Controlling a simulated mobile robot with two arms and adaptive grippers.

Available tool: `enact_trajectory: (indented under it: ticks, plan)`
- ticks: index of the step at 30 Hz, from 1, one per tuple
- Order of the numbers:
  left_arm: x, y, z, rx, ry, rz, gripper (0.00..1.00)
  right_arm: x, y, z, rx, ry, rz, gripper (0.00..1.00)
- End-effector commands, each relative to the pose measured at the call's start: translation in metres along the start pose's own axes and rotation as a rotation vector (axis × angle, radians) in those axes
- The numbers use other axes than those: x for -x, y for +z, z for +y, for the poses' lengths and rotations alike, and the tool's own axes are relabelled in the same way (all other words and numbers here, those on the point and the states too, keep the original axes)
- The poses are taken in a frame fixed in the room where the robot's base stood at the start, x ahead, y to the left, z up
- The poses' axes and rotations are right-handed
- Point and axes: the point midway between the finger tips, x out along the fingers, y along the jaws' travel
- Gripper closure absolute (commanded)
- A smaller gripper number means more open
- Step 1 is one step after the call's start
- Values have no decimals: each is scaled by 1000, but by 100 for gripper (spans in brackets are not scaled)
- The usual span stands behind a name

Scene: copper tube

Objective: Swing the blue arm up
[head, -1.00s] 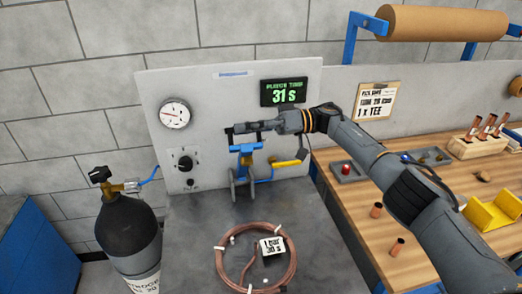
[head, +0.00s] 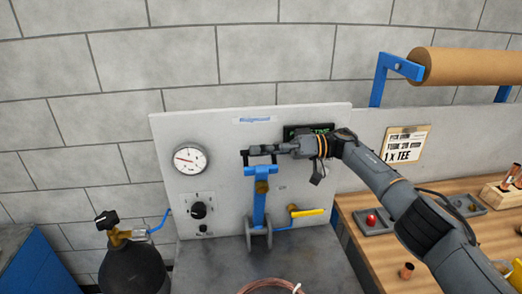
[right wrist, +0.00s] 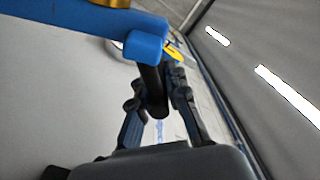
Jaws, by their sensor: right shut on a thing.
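The blue arm (head: 259,208) stands nearly upright from its grey pivot (head: 258,240) in front of the panel, with a T-shaped top and a brass part below it. My right gripper (head: 259,153) is at the top of it, shut on the black handle bar. In the right wrist view, the blue arm (right wrist: 95,20) crosses the top left. Its black handle (right wrist: 152,88) runs down between the fingers of my right gripper (right wrist: 160,100). My left gripper is in neither view.
The grey panel (head: 165,130) behind carries a gauge (head: 189,158), a knob (head: 198,211), a yellow lever (head: 307,212) and a display (head: 300,131) partly covered by my right arm. A copper coil (head: 272,284) lies in front. A gas cylinder (head: 132,272) stands left, a wooden bench (head: 368,262) right.

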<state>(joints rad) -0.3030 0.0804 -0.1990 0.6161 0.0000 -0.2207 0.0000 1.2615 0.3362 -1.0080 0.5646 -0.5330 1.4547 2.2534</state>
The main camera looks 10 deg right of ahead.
Motion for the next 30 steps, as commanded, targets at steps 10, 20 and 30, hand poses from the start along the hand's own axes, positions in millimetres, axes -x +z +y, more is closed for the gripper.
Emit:
enact_trajectory:
  ticks: [10, 20, 30]
  plan:
    - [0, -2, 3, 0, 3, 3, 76, 0, 2, 1, -4, 2, -4, 63]
    - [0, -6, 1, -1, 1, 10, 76, 0, 1, 0, -2, 0, -3, 63]
    - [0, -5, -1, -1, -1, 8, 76, 39, 0, 2, -4, 5, 1, 63]
